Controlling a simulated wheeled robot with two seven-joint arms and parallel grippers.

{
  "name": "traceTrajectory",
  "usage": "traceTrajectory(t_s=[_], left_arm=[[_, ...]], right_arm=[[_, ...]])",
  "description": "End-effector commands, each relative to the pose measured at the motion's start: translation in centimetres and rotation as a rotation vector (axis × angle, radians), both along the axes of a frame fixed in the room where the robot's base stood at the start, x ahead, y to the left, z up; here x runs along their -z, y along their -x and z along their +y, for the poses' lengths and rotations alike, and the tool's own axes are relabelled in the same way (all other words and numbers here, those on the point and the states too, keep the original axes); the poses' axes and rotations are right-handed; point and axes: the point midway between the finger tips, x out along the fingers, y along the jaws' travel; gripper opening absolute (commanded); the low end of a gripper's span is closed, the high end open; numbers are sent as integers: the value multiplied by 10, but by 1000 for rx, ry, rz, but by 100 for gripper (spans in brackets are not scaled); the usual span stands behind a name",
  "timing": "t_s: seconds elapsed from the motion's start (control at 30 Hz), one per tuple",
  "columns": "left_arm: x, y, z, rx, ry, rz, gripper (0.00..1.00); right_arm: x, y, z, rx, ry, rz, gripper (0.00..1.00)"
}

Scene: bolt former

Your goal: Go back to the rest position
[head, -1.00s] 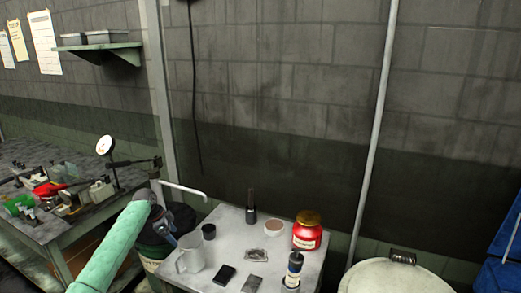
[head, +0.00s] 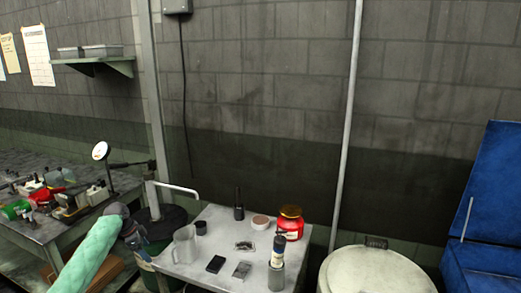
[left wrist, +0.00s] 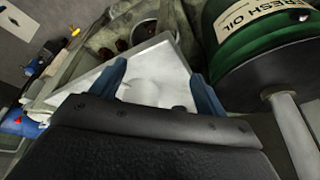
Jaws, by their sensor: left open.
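My left gripper (head: 134,236) is at the end of the mint-sleeved arm that comes in from the lower left. It is in the air at the left edge of the small grey table (head: 215,222), beside the clear mug (head: 185,246). In the left wrist view its two blue fingers (left wrist: 160,82) are spread apart, with nothing held between them. The table's pale top shows between and beyond them, tilted in the picture. My right gripper is in neither current view.
A dark green drum (head: 160,228) stands close behind the gripper; it is labelled FRESH OIL in the wrist view (left wrist: 250,50). The table holds a red jar (head: 291,222), a bottle (head: 277,262) and small items. A cluttered workbench (head: 45,232) is left, a pale lidded drum (head: 375,270) right.

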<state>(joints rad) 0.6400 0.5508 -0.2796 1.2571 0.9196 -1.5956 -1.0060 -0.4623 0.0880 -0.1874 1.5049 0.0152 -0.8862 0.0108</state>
Motion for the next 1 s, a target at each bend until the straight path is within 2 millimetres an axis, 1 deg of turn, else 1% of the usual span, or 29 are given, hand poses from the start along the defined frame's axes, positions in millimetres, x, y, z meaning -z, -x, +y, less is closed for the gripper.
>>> traceTrajectory(t_s=[0.03, 0.2, 0.23, 0.27, 0.47, 0.57, 0.67, 0.7, 0.77, 0.8, 0.87, 0.9, 0.97, 1.0], left_arm=[[-3, 1, 11, -7, -10, 0, 74], [-11, 7, 47, -33, -45, -1, 74], [0, 11, 44, -39, -47, 6, 74], [7, 14, 44, -49, -50, 9, 74], [50, 34, 50, -116, -86, 31, 74], [78, 49, 54, -157, -109, 43, 74], [111, 68, 60, -206, -139, 56, 74], [126, 78, 62, -229, -152, 63, 74], [150, 94, 66, -263, -174, 69, 74], [166, 106, 69, -287, -190, 74, 74], [189, 124, 73, -324, -214, 79, 74], [204, 136, 76, -346, -230, 81, 74], [226, 155, 80, -380, -253, 84, 74], [240, 169, 82, -400, -269, 86, 74]], right_arm=[[0, -1, 0, 0, 0, -1, 36], [-1, -3, 0, 0, -1, -3, 36], [0, -1, 0, 0, 0, -2, 36], [0, 0, 0, 0, 0, 0, 36], [2, 7, 1, 1, -1, 7, 36], [1, 5, 1, 1, -1, 5, 36], [1, 2, 1, 1, -1, 2, 36], [0, 2, 1, 1, -1, 2, 36], [0, 2, 1, 1, -1, 1, 36], [0, 2, 1, 1, -1, 1, 36], [0, 2, 1, 1, -1, 1, 36], [0, 2, 1, 1, -1, 1, 36], [0, 2, 1, 1, -1, 2, 36], [0, 2, 1, 1, -1, 1, 36]])
